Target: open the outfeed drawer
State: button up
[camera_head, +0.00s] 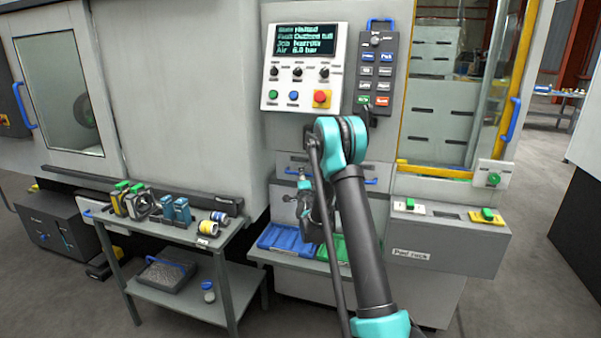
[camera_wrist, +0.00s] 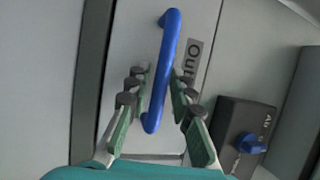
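In the wrist view a blue bar handle (camera_wrist: 163,70) stands on a pale grey drawer front (camera_wrist: 130,45). A dark label beside the handle is partly hidden; its visible letters look like "Out". My gripper (camera_wrist: 158,82) is open, with its green-and-grey fingers on either side of the handle. A gap shows between the fingers and the bar; depth to it is hard to judge. In the head view my gripper (camera_head: 305,205) is small, low in front of the machine and partly behind my arm. Blue handle (camera_head: 371,181) parts show near my arm, which hides much of the drawer area.
A black box (camera_wrist: 243,135) with a blue knob sits right of the drawer in the wrist view. In the head view, blue and green trays (camera_head: 288,240) lie below my gripper. A tool cart (camera_head: 205,240) stands left, and a part rack (camera_head: 450,238) stands right.

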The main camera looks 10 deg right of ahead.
jog(key=shift+w, duration=0.1)
grip_shut()
dwell(0.4)
